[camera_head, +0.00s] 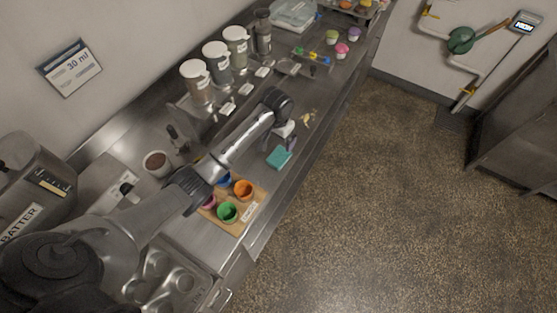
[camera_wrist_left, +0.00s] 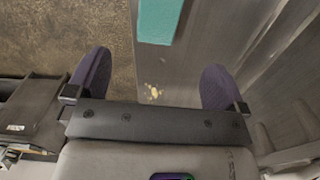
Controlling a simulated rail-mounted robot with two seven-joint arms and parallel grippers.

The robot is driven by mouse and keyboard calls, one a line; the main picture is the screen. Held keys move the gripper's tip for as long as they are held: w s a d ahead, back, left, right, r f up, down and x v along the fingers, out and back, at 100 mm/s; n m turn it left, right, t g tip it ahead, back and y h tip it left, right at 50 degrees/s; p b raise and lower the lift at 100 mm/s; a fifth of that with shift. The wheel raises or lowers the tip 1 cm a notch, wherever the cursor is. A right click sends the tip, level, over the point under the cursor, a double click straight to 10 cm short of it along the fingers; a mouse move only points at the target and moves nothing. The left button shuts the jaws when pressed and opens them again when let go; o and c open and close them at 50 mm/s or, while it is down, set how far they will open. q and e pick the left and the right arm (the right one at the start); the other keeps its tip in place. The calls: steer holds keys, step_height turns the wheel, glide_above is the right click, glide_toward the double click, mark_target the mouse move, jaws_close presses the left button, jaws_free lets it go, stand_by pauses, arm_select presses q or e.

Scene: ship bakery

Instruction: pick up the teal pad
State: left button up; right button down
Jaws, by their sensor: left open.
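The teal pad (camera_head: 279,158) lies flat on the steel counter, near its front edge, in the head view. In the left wrist view the teal pad (camera_wrist_left: 160,20) shows at the top edge, partly cut off, beyond my fingertips. My left gripper (camera_head: 288,142) is just behind the pad in the head view, apart from it. In the left wrist view my left gripper (camera_wrist_left: 153,80) has its two dark fingers spread wide with nothing between them but counter. My right gripper is in neither view.
A wooden board (camera_head: 246,222) with several coloured cups lies nearer on the counter. Yellowish crumbs (camera_wrist_left: 153,91) lie on the counter below the gripper. Lidded canisters (camera_head: 218,66) stand along the wall. The counter's front edge drops to the speckled floor (camera_head: 390,190).

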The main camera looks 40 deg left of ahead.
mark_target(278, 157)
arm_select(q)
step_height(278, 157, down, 13)
steer(key=shift+r+b, duration=0.1)
steer(key=shift+b, duration=0.2)
stand_by(0.5)
steer(key=c, duration=1)
steer(key=shift+r, duration=0.55)
step_height(278, 157, up, 3)
steer(key=shift+f, duration=0.15)
steer(key=s+d+r, duration=0.2)
steer(key=d+r, duration=0.5)
steer(key=d, duration=0.4)
steer(key=shift+d+p, duration=0.3)
steer(key=shift+p, duration=0.1)
